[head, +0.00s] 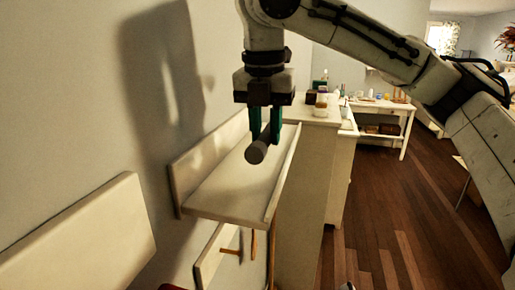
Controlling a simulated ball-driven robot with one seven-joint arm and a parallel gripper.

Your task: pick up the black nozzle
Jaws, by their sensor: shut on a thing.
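The black nozzle (257,151) is a short, dark cylinder with its round end turned toward the camera. My gripper (265,134) points straight down with its green fingers shut on the nozzle. The nozzle appears in front of and above a white wall shelf (232,205). I cannot tell from this view whether it touches the shelf. The fingers partly hide the nozzle's far end.
A raised edge runs along the shelf's right side. A lower shelf (212,258) with wooden pegs hangs beneath it, and a pale panel (75,240) stands at left. A white cabinet (305,200) with bottles and jars on top is close at right. Wooden floor lies open beyond.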

